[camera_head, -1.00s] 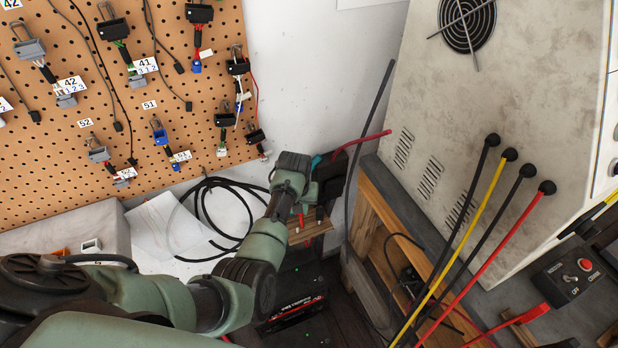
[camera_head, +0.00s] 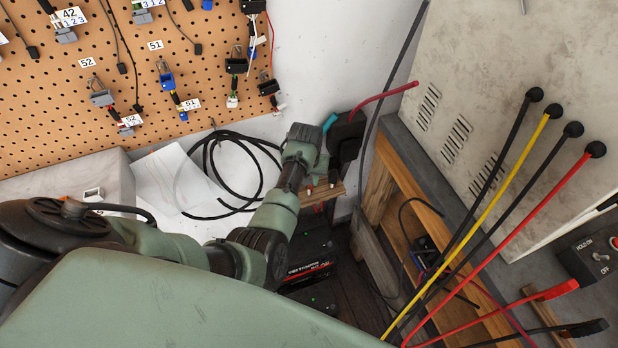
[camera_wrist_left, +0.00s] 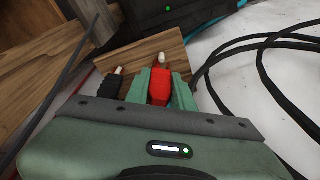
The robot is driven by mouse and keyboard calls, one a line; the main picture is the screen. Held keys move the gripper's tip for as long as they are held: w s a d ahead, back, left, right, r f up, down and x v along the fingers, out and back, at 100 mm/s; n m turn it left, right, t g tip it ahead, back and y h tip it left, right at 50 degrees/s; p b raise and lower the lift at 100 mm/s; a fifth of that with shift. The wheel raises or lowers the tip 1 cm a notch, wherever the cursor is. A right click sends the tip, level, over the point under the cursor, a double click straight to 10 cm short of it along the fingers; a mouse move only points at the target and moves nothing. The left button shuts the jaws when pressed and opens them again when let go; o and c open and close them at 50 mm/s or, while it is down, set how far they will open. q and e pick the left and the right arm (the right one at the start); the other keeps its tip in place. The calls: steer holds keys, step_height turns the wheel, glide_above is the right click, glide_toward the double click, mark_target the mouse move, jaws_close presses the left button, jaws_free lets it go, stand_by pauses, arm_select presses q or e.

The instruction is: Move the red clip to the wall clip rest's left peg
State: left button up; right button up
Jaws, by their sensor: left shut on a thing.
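My left gripper (camera_wrist_left: 160,88) is shut on the red clip (camera_wrist_left: 160,84), which sits between its green fingers in the left wrist view. A pale tip shows just beyond the clip. The clip is over a small wooden board (camera_wrist_left: 142,58), apparently the clip rest; the board also shows in the head view (camera_head: 325,194). A black clip (camera_wrist_left: 107,86) with a pale tip is beside the gripper, to the left in the wrist view. I cannot tell whether the red clip is seated on a peg. In the head view the gripper and wrist hide part of the board.
A black cable coil (camera_head: 235,165) lies left of the gripper. A pegboard (camera_head: 95,100) with hanging connectors is at upper left. A red cable (camera_head: 385,98) runs beside the wall. A wooden shelf frame (camera_head: 405,185) and several coloured rods (camera_head: 490,215) stand on the right.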

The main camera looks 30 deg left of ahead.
arm_select(q)
steer(key=shift+f+b, duration=0.75)
steer(key=shift+f, duration=0.45)
steer(key=o, duration=1)
steer(key=shift+r, duration=0.1)
step_height(320, 180, up, 9)
steer(key=p, duration=0.9)
steer(key=shift+f+p, duration=0.2)
steer(key=shift+p, duration=0.1)
steer(key=shift+f, duration=0.1)
